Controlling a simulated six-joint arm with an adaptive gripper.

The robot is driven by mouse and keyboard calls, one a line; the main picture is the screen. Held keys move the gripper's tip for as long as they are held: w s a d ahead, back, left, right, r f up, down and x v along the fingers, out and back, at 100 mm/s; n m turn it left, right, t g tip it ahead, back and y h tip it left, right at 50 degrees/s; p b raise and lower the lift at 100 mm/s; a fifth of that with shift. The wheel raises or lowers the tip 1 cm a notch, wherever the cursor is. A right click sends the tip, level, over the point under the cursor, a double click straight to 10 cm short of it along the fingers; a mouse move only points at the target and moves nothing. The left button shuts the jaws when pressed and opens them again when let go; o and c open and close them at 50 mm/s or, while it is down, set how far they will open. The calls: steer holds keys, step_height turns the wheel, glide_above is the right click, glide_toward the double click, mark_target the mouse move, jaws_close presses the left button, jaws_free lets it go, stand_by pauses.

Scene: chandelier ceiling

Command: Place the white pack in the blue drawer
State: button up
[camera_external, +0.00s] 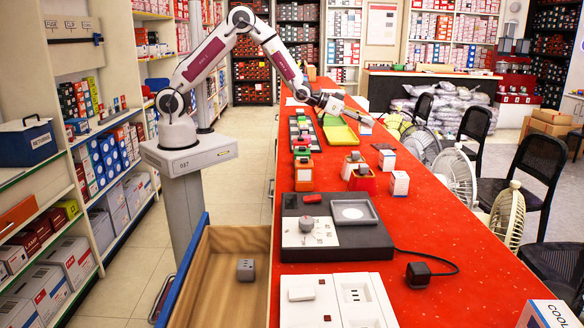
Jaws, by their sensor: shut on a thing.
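My gripper (358,115) is at the far part of the red counter, pointing right. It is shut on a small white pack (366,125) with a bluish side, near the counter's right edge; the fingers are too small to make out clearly. The blue drawer (187,268) is pulled open at the near left of the counter. It has a blue front edge and a bare wooden inside. A small grey block (245,270) lies in it, and the rest of its floor is free.
A yellow-green tray (341,136) lies below my gripper. Orange and red holders (304,175), white boxes (400,184) and a dark panel (337,238) stand along the counter (430,240). A corded black block (418,273) lies near right. Fans and chairs line the right side.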

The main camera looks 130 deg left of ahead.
steer(key=shift+r, duration=0.8)
step_height(320, 180, up, 3)
steer(key=shift+r, duration=0.1)
steer(key=w+d+m+t+h, duration=0.1)
steer(key=w+d+m+h, duration=0.2)
steer(key=w+d, duration=0.55)
steer(key=w+d+r+m+t+h, duration=0.1)
steer(key=w+d+m+h, duration=0.15)
steer(key=d, duration=1.15)
steer(key=w+d+m+t+h, duration=0.1)
steer(key=w+d+m+h, duration=0.2)
steer(key=w+d, duration=0.6)
steer(key=s+d+m+g+h, duration=0.1)
steer(key=s+d+m+h, duration=0.15)
steer(key=d, duration=1.15)
steer(key=s+d+m+g+h, duration=0.1)
steer(key=s+d+m+h, duration=0.2)
steer(key=d, duration=1.2)
steer(key=s+d+m+g+h, duration=0.2)
steer(key=d+m+h, duration=0.15)
steer(key=d, duration=1.05)
step_height(320, 180, down, 22)
steer(key=shift+d+r+n, duration=0.25)
steer(key=shift+d+n, duration=0.05)
steer(key=shift+n, duration=0.05)
